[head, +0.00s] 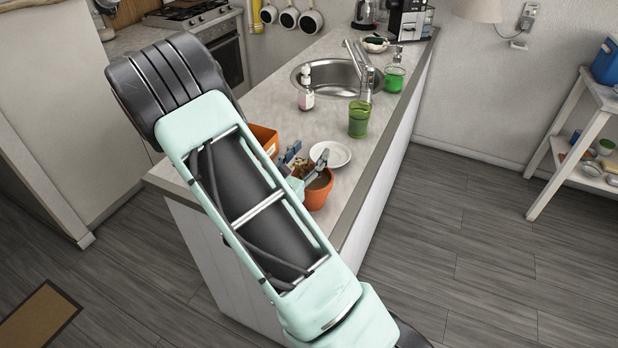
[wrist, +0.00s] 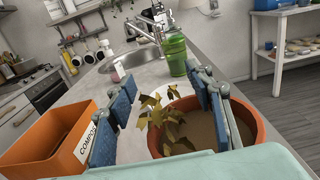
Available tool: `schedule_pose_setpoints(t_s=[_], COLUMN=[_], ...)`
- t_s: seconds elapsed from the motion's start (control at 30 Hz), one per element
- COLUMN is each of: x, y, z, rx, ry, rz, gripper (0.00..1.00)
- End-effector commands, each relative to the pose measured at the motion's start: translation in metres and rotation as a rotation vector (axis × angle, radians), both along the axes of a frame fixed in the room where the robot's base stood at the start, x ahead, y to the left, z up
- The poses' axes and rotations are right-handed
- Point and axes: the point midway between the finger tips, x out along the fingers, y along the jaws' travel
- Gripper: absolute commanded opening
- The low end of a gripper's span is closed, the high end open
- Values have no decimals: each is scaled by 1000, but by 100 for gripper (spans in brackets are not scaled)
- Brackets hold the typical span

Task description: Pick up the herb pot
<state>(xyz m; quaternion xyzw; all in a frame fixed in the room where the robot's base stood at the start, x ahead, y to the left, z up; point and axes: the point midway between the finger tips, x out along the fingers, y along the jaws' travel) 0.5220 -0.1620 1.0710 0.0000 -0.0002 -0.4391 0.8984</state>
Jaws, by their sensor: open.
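The herb pot (head: 318,196) is a round terracotta pot with brown soil, near the front end of the counter. In the wrist view the pot (wrist: 256,125) is at the lower right, with a wilted yellow-green plant (wrist: 168,125) at its left side. My gripper (wrist: 166,112) is open. Its right finger overlaps the pot's soil, and its left finger is left of the plant, outside the pot. I cannot tell whether the right finger touches the pot. In the head view my gripper (head: 308,168) is partly hidden behind my arm.
An orange compost bin (wrist: 45,142) stands just left of my gripper. A white plate (head: 331,154), a green cup (head: 359,118) and a soap bottle (head: 306,92) stand beyond, before the sink (head: 335,78). The counter's right edge is close to the pot.

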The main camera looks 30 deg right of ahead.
Motion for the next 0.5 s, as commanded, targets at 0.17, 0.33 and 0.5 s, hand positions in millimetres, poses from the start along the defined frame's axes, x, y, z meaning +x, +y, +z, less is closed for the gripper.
schedule_pose_setpoints(t_s=[0.17, 0.33, 0.5], x=[7, 7, 7], y=[-10, -10, -10], z=[0, -1, -1], rx=[1, 1, 1], ry=[1, 1, 1], rz=[0, 1, 1], gripper=[48, 48, 31])
